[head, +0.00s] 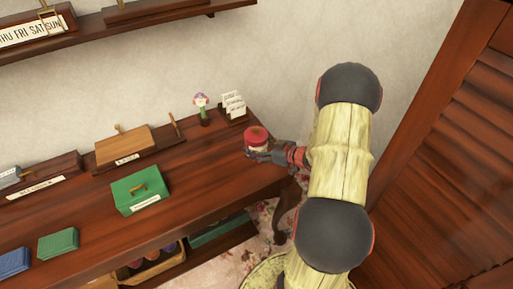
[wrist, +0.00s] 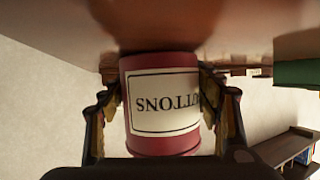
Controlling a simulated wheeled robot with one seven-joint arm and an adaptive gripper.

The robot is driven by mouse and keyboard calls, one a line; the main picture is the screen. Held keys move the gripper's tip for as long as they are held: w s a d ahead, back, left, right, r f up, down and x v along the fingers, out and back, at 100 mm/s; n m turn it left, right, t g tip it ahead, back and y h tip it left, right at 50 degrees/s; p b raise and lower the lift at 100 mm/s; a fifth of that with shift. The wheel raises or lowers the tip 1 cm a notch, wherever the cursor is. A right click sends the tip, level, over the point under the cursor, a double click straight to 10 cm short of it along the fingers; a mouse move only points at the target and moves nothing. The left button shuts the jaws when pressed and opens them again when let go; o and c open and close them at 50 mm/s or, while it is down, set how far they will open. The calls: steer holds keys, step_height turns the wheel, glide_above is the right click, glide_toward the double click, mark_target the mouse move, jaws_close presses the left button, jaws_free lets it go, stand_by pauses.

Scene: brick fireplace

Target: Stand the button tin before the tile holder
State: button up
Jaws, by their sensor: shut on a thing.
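The button tin (head: 256,134) is a red round tin near the right end of the wooden table. In the wrist view the tin (wrist: 162,78) is upside down in the picture, with a cream label reading BUTTONS. My gripper (head: 259,153) is shut on it, with one finger on each side; the gripper also shows in the wrist view (wrist: 160,108). The tin is at or just above the tabletop; I cannot tell if it touches. The tile holder (head: 236,119), with white tiles standing in it, is at the back edge, behind and left of the tin.
A small flower vase (head: 203,112) stands left of the holder. A green box (head: 140,190) and a wooden box on a tray (head: 123,146) are farther left. The tabletop (head: 205,160) is clear between the green box and the tin. A louvred shutter (head: 450,160) stands at the right.

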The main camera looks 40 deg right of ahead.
steer(key=shift+f, duration=0.1)
steer(key=o, duration=1.3)
steer(key=shift+o, duration=0.2)
steer(key=shift+s, duration=0.1)
steer(key=p+v, duration=0.4)
steer(key=v, duration=0.8)
